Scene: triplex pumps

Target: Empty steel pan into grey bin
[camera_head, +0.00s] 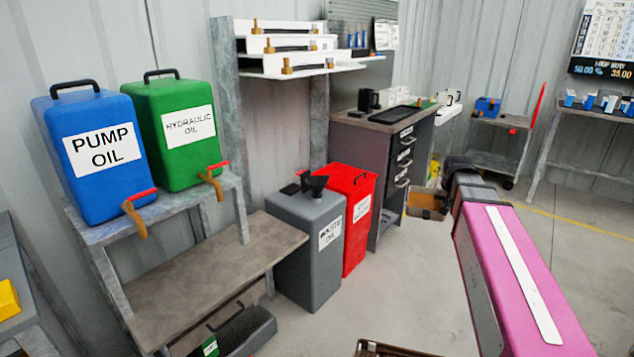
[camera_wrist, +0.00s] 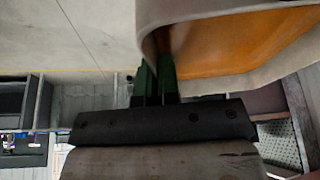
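The steel pan (camera_wrist: 205,28) fills the upper right of the wrist view, a pale grey wall around an orange-brown inside. My gripper (camera_wrist: 155,82) shows two dark green fingers close together at the pan's near wall, and they appear shut on it. The fingertips are partly hidden by the wall.
A red bin (camera_head: 355,215) stands right beside the grey bin. A shelf stand (camera_head: 225,262) with blue (camera_head: 97,170) and green (camera_head: 180,150) oil cans is to its left. A drawer cabinet (camera_head: 385,140) stands behind.

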